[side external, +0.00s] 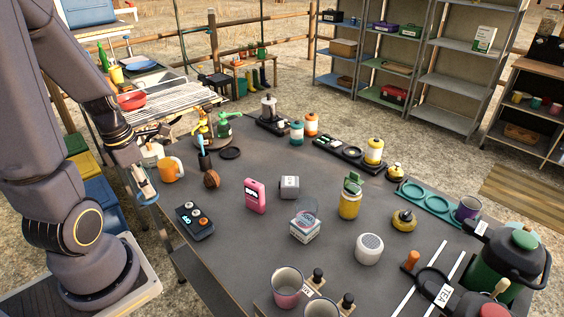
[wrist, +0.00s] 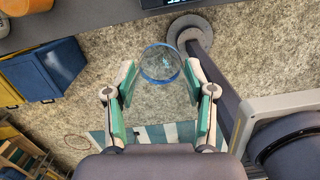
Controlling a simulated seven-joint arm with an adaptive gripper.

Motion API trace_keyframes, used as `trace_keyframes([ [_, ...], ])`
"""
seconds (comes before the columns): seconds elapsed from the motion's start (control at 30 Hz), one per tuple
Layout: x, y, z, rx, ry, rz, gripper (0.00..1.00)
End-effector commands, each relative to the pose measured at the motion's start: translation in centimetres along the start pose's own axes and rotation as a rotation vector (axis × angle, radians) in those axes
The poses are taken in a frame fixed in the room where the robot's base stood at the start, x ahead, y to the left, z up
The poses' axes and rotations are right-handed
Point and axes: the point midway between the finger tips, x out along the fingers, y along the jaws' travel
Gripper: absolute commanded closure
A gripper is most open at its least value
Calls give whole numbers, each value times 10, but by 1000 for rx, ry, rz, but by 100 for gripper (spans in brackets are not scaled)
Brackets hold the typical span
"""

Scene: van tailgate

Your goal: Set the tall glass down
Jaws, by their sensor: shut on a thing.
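The tall glass (wrist: 160,64) is clear with a blue rim. In the wrist view it sits between the fingertips of my gripper (wrist: 160,82), which is shut on it. In the side view my gripper (side external: 144,183) hangs beside the left edge of the dark table (side external: 240,262), and the glass is hard to make out there. Below the glass the wrist view shows gravel ground, with the table edge (wrist: 105,22) at the top of the picture.
An orange mug (side external: 172,169) stands near that table edge, close to my gripper. A black button box (side external: 194,221), a brown ball-like object (side external: 211,179) and a pink case (side external: 255,196) stand further in. Bare tabletop shows between the objects.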

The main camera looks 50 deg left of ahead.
Motion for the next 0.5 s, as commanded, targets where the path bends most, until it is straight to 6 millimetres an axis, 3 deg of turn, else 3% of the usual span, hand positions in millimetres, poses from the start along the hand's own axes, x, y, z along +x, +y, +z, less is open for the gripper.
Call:
trace_keyframes([
  [0.17,-14,34,31,-101,-2,19,81],
  [0.27,-18,57,68,-131,0,21,81],
  [0.33,-17,69,104,-132,1,21,81],
  [0.5,-3,70,185,-77,3,10,81],
])
